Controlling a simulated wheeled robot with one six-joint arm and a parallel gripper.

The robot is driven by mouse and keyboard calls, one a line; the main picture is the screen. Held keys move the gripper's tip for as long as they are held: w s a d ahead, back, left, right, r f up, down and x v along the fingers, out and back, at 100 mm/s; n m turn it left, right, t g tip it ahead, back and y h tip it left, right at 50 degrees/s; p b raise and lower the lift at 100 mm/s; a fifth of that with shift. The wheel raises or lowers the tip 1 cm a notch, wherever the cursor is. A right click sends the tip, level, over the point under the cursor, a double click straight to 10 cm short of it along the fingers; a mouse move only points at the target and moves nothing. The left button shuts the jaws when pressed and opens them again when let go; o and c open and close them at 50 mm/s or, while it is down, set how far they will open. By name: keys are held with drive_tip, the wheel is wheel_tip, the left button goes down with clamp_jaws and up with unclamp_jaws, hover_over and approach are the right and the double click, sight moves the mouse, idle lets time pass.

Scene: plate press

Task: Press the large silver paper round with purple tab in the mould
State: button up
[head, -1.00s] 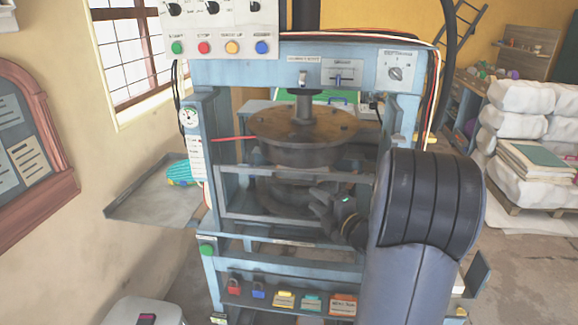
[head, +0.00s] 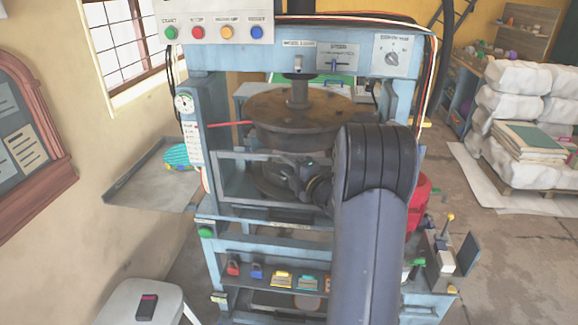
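The blue press frame (head: 197,135) stands in front of me. Its dark round upper platen (head: 300,108) hangs on a central ram above a dark lower part (head: 262,180). A grey guard frame (head: 222,176) crosses the front of the opening. My dark gripper (head: 297,172) is at the guard's right part, in front of the lower mould area. Its fingers are small and dark against the press, so I cannot tell whether they are open or shut, or touching the guard. I cannot make out a silver paper round with a purple tab; the mould's inside is hidden.
A side tray (head: 150,180) at left holds a turquoise patterned item (head: 177,155). A control panel with coloured buttons (head: 212,32) is above. A lower shelf holds padlocks and coloured blocks (head: 282,281). A stool (head: 140,303) stands front left. Something red (head: 423,195) shows behind my arm.

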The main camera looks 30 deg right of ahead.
drive_tip(key=shift+c, duration=0.2)
clamp_jaws()
idle(0.4)
